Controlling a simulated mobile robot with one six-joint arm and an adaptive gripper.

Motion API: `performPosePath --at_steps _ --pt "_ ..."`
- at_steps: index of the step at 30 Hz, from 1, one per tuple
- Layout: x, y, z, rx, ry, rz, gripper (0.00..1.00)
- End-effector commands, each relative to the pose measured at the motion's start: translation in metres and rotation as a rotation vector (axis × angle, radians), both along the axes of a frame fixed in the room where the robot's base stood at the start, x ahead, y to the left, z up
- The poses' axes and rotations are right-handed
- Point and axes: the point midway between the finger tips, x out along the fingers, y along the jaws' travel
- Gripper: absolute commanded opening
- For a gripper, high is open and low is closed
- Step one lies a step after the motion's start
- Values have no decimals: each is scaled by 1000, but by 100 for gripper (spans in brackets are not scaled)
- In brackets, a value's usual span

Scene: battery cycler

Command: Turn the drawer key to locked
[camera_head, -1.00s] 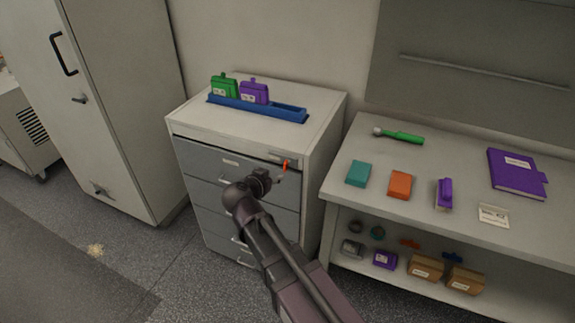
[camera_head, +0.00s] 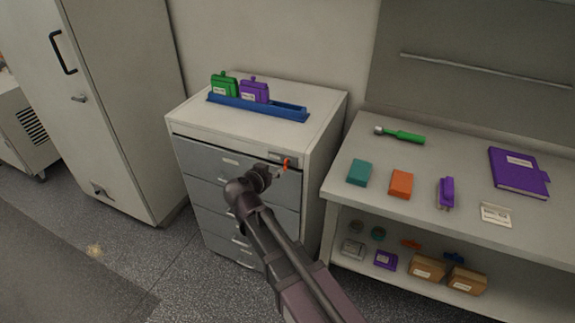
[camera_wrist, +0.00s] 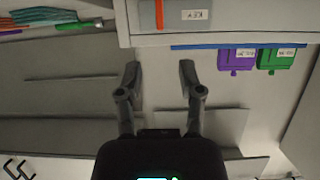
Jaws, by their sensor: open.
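The orange drawer key (camera_head: 287,164) stands out at the upper right of the grey drawer cabinet's front (camera_head: 205,160). It looks upright. In the wrist view, which is upside down, the key (camera_wrist: 159,14) is an upright orange bar at the top edge, beside a white label reading KEY (camera_wrist: 196,15). My gripper (camera_wrist: 159,75) is open and empty, its two fingers apart on either side of the key's line, short of it and not touching. In the head view my gripper (camera_head: 272,173) is just left of and below the key; its fingertips are hard to make out.
A blue tray (camera_head: 285,110) with a green and a purple block stands on the cabinet top. A bench (camera_head: 345,150) to the right carries a green-handled tool, several small boxes and a purple book, with a shelf below. A tall cabinet (camera_head: 130,100) stands left.

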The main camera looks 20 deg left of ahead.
Motion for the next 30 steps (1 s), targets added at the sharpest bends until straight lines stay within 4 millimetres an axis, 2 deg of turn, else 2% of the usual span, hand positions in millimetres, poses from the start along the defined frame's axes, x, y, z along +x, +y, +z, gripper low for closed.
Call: performPosePath --at_steps 12,18,24,30 --pt "61 -3 -28 2 1 -2 49" --pt "84 -6 -37 0 0 -1 49" --pt "96 -7 -41 1 0 0 49" --pt "99 -8 -41 1 1 0 49"
